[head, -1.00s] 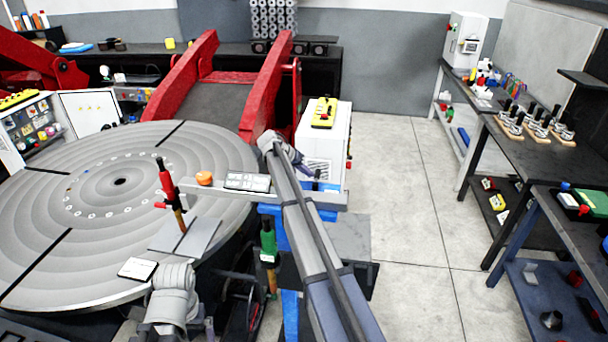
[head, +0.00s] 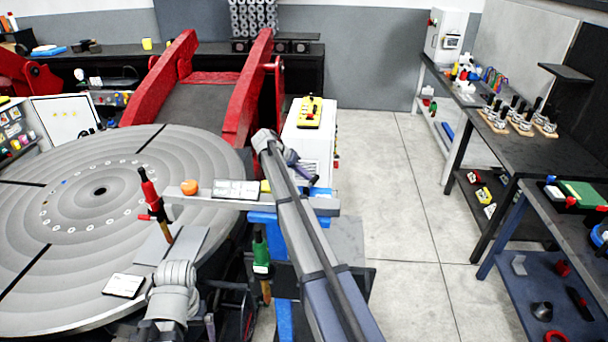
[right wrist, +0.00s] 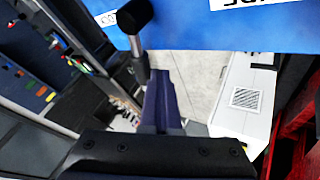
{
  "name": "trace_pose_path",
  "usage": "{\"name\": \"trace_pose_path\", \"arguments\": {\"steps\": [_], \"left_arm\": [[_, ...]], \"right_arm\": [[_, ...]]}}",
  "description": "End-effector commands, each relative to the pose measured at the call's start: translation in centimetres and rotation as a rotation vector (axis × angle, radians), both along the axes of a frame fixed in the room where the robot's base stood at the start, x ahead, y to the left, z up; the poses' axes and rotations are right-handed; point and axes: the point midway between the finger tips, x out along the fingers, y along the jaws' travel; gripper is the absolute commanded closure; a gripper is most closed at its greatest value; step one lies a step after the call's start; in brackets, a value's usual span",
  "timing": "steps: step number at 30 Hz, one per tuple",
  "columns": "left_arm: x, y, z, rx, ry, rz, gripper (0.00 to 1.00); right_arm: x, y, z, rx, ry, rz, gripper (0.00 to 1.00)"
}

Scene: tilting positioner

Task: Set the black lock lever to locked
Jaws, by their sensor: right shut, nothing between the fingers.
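The black lock lever (right wrist: 137,40) shows in the right wrist view as a dark arm with a rounded knob, in front of a blue panel (right wrist: 200,28) with white labels. Its knob is toward the upper left and its lower end is near my fingers. My right gripper (right wrist: 160,80) is shut and empty, its purple-grey fingers just below and right of the lever; I cannot tell whether they touch. In the head view my right gripper (head: 303,170) is beyond the grey beam (head: 325,204), where I cannot make out the lever clearly. My left gripper is not in view.
The round grey turntable (head: 100,225) fills the left. A red-handled tool (head: 151,200) and an orange ball (head: 189,187) are by the beam. A white cabinet (head: 318,150) stands behind my right gripper. The floor to the right is open, up to the workbenches (head: 510,150).

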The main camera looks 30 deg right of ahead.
Motion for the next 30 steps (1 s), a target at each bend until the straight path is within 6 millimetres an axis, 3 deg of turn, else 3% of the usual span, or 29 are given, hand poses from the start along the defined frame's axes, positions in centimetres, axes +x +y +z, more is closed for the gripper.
{"name": "trace_pose_path", "arguments": {"steps": [18,30], "left_arm": [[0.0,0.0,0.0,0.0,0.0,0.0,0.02],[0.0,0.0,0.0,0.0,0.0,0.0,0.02]], "right_arm": [[-2.8,-3.0,0.0,0.0,0.001,0.001,1.0],[-4.4,-3.7,0.0,0.0,0.0,-0.018,1.0]]}}
